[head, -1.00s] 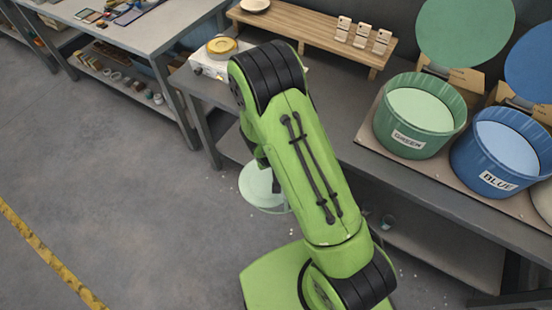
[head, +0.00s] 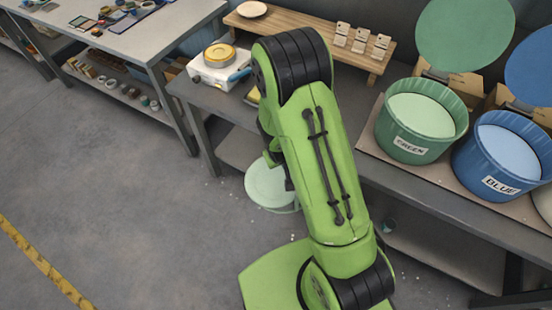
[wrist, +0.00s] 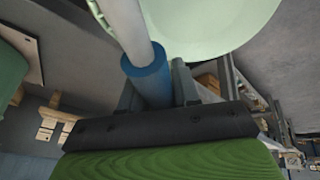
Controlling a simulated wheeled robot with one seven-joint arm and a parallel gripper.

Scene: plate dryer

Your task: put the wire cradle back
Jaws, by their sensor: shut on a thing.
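My gripper (wrist: 155,88) is shut around the blue sleeve (wrist: 147,84) of a handle in the wrist view. A pale rod (wrist: 125,30) runs up from that sleeve and out of the picture. Behind it is a pale green round dish or disc (wrist: 215,22). The disc also shows in the head view (head: 268,188), beside my arm and off the bench. I cannot tell if it rests on the held tool. No wire loops are clear, so I cannot tell whether the held tool is the wire cradle. My arm hides much of the gripper in the head view.
A green bucket (head: 407,149) and a blue bucket (head: 490,187) stand on the right bench. A white device with a yellow round top (head: 219,55) stands at its left end, a blue-handled item (head: 239,74) beside it. Behind is a wooden rack (head: 295,30). Open floor lies left.

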